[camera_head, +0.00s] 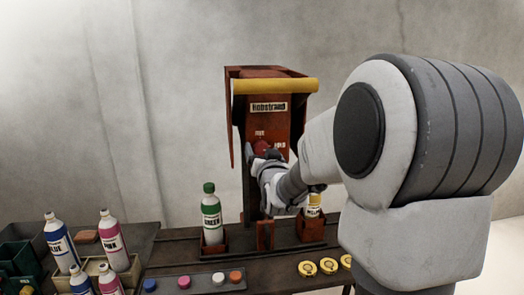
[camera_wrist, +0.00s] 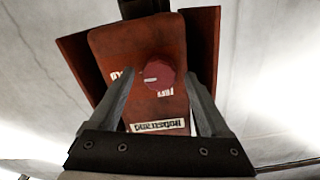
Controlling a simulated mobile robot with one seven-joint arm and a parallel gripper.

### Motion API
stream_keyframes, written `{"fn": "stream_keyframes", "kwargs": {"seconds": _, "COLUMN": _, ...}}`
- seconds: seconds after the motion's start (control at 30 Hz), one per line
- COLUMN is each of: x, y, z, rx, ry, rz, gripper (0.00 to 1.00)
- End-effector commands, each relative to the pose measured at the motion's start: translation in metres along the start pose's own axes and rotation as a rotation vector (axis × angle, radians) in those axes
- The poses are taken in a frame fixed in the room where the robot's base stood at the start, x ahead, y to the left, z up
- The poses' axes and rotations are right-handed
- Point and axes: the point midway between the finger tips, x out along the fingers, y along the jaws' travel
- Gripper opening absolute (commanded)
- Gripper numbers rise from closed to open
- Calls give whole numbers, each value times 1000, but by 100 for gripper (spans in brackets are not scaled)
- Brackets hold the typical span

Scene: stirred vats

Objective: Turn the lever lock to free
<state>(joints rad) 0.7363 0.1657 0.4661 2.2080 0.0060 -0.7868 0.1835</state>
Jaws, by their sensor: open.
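The lever lock looks like a round dark red knob (camera_wrist: 160,76) with a short white mark, on the rust-red front panel (camera_head: 268,118) of the machine. In the wrist view the panel (camera_wrist: 112,42) is upside down and the white mark points left, toward a partly hidden white label. In the head view the labels FREE (camera_head: 260,133) and HOLD (camera_head: 280,145) show above and right of the knob (camera_head: 262,146). My gripper (camera_wrist: 159,75) is open, its two fingers apart on either side of the knob in the picture. I cannot tell whether they touch it.
Blue (camera_head: 60,240) and pink (camera_head: 113,238) bottles stand at left. Coloured caps on a tray (camera_head: 195,283) and yellow discs (camera_head: 307,268) lie in front.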

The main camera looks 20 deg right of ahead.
Motion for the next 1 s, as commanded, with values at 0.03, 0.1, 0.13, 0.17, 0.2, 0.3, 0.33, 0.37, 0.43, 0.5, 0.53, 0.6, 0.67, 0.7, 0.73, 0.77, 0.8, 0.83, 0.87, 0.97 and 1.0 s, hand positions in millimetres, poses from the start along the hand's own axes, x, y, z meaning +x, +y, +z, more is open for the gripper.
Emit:
{"fn": "stream_keyframes", "kwargs": {"seconds": 0.03, "x": 0, "y": 0, "z": 0, "rx": 0, "ry": 0, "rz": 0, "gripper": 81}}
{"fn": "stream_keyframes", "kwargs": {"seconds": 0.1, "x": 0, "y": 0, "z": 0, "rx": 0, "ry": 0, "rz": 0, "gripper": 81}}
{"fn": "stream_keyframes", "kwargs": {"seconds": 0.13, "x": 0, "y": 0, "z": 0, "rx": 0, "ry": 0, "rz": 0, "gripper": 81}}
{"fn": "stream_keyframes", "kwargs": {"seconds": 0.17, "x": 0, "y": 0, "z": 0, "rx": 0, "ry": 0, "rz": 0, "gripper": 79}}
{"fn": "stream_keyframes", "kwargs": {"seconds": 0.2, "x": 0, "y": 0, "z": 0, "rx": 0, "ry": 0, "rz": 0, "gripper": 72}}
{"fn": "stream_keyframes", "kwargs": {"seconds": 0.3, "x": 0, "y": 0, "z": 0, "rx": 0, "ry": 0, "rz": 0, "gripper": 54}}
{"fn": "stream_keyframes", "kwargs": {"seconds": 0.33, "x": 0, "y": 0, "z": 0, "rx": 0, "ry": 0, "rz": 0, "gripper": 48}}
{"fn": "stream_keyframes", "kwargs": {"seconds": 0.37, "x": 0, "y": 0, "z": 0, "rx": 0, "ry": 0, "rz": 0, "gripper": 43}}
{"fn": "stream_keyframes", "kwargs": {"seconds": 0.43, "x": 0, "y": 0, "z": 0, "rx": 0, "ry": 0, "rz": 0, "gripper": 30}}
{"fn": "stream_keyframes", "kwargs": {"seconds": 0.5, "x": 0, "y": 0, "z": 0, "rx": 0, "ry": 0, "rz": 1, "gripper": 18}}
{"fn": "stream_keyframes", "kwargs": {"seconds": 0.53, "x": 0, "y": 0, "z": 0, "rx": 0, "ry": 0, "rz": 0, "gripper": 12}}
{"fn": "stream_keyframes", "kwargs": {"seconds": 0.6, "x": 0, "y": 0, "z": 0, "rx": 0, "ry": 0, "rz": 0, "gripper": 0}}
{"fn": "stream_keyframes", "kwargs": {"seconds": 0.67, "x": 0, "y": 0, "z": 0, "rx": 0, "ry": 0, "rz": 1, "gripper": 0}}
{"fn": "stream_keyframes", "kwargs": {"seconds": 0.7, "x": 0, "y": 0, "z": 0, "rx": -1, "ry": 0, "rz": 0, "gripper": 0}}
{"fn": "stream_keyframes", "kwargs": {"seconds": 0.73, "x": 0, "y": 0, "z": 0, "rx": -2, "ry": 0, "rz": 0, "gripper": 0}}
{"fn": "stream_keyframes", "kwargs": {"seconds": 0.77, "x": 0, "y": 0, "z": 0, "rx": -4, "ry": 0, "rz": 0, "gripper": 0}}
{"fn": "stream_keyframes", "kwargs": {"seconds": 0.8, "x": 0, "y": 0, "z": 1, "rx": -9, "ry": 0, "rz": 0, "gripper": 0}}
{"fn": "stream_keyframes", "kwargs": {"seconds": 0.83, "x": 0, "y": 0, "z": 1, "rx": -13, "ry": 0, "rz": 0, "gripper": 0}}
{"fn": "stream_keyframes", "kwargs": {"seconds": 0.87, "x": 0, "y": 1, "z": 2, "rx": -19, "ry": 0, "rz": 1, "gripper": 0}}
{"fn": "stream_keyframes", "kwargs": {"seconds": 0.97, "x": 0, "y": 0, "z": 3, "rx": -51, "ry": 2, "rz": 0, "gripper": 0}}
{"fn": "stream_keyframes", "kwargs": {"seconds": 1.0, "x": 0, "y": 0, "z": 4, "rx": -69, "ry": 2, "rz": -1, "gripper": 0}}
